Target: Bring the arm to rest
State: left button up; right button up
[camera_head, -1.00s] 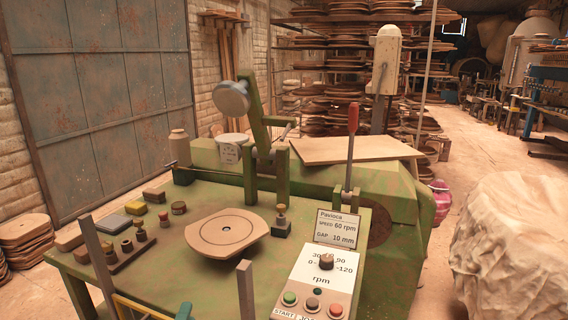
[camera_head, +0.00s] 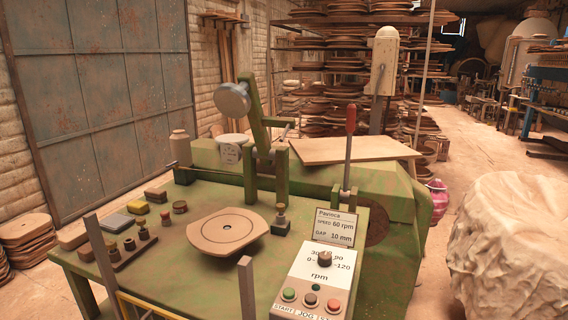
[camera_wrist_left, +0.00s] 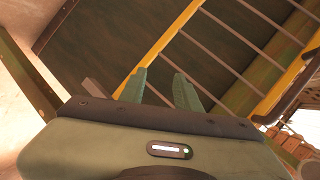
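The machine's green arm (camera_head: 252,110) stands raised and tilted on its post (camera_head: 280,172), with a round grey head (camera_head: 232,99) at its upper left. A lever with a red handle (camera_head: 351,120) stands upright to the right. My left gripper (camera_wrist_left: 161,88) shows only in the left wrist view. Its two green fingers are spread with nothing visible between them, in front of yellow rails and grey rods. My right gripper is in neither view.
The green table (camera_head: 185,285) carries small blocks and knobs at left. A control panel (camera_head: 318,275) with a dial and buttons is at front right. Two grey uprights and a yellow rail (camera_head: 145,308) stand at the near edge. A draped pale heap (camera_head: 510,245) is at right.

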pick_arm(q)
jog(key=s+f+n+g, duration=0.55)
jog(key=s+f, duration=1.15)
jog(key=f, duration=0.4)
jog(key=s+a+f+n+g, duration=0.1)
jog(key=s+f, duration=0.4)
jog(key=s, duration=0.8)
jog(key=s+a+f+n+g+p, duration=0.1)
jog(key=s+f+n+g, duration=0.3)
jog(key=s, duration=0.9)
jog(key=shift+a+f+g, duration=0.55)
jog(key=shift+a+f, duration=0.1)
jog(key=shift+f, duration=0.1)
